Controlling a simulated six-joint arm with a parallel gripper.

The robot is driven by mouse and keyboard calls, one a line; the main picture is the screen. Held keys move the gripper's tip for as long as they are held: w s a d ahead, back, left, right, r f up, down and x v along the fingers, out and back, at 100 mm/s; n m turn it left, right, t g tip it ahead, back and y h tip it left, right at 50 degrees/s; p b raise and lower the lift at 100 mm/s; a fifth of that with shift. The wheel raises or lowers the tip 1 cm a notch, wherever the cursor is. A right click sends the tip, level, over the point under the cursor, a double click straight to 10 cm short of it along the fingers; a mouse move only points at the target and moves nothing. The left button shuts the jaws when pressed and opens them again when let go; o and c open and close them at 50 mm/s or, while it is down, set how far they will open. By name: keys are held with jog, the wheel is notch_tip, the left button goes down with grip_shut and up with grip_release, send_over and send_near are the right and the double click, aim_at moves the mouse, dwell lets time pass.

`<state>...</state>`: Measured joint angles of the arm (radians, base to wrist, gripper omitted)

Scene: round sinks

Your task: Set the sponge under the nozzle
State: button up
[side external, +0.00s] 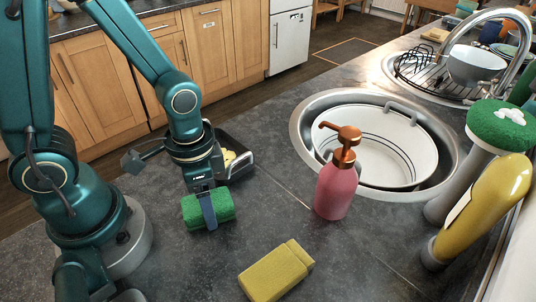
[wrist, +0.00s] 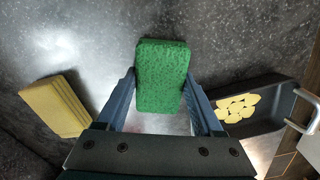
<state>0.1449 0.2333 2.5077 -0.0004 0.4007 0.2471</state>
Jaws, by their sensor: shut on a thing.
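A green sponge (side external: 222,203) is held between the two fingers of my gripper (side external: 207,208), just at or slightly above the dark counter; I cannot tell whether it touches. In the wrist view the green sponge (wrist: 162,75) sits upright in the picture between the fingers (wrist: 160,98). The pink soap dispenser (side external: 336,190) stands upright to the right of my gripper, in front of the sink. Its copper nozzle (side external: 328,126) points left, apart from the sponge. The dispenser is not visible in the wrist view.
A yellow block (side external: 275,271) lies at the front; it also shows in the wrist view (wrist: 55,105). A dark pan (side external: 240,168) with yellow pieces is behind my gripper. The round sink (side external: 452,150) holds a white basin (side external: 398,150). Bottles (side external: 480,210) stand right. Counter between sponge and dispenser is clear.

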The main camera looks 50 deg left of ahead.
aim_at(195, 195)
jog(key=shift+f, duration=0.1)
jog(key=o, duration=1.3)
jog(key=shift+f, duration=0.1)
jog(key=r, duration=0.4)
jog(key=r+n+t, duration=0.1)
jog(key=r, duration=0.4)
jog(key=a+r+t, duration=0.1)
jog(key=r, duration=0.4)
jog(key=shift+s+n, duration=0.15)
jog(key=shift+n, duration=0.15)
jog(key=shift+o, duration=0.2)
jog(key=n+t, duration=0.1)
jog(key=a+r+n+t, duration=0.1)
jog(key=t, duration=0.1)
jog(key=shift+s+a+r+n+t, duration=0.2)
jog(key=shift+a+n+t, duration=0.1)
jog(key=shift+n, duration=0.1)
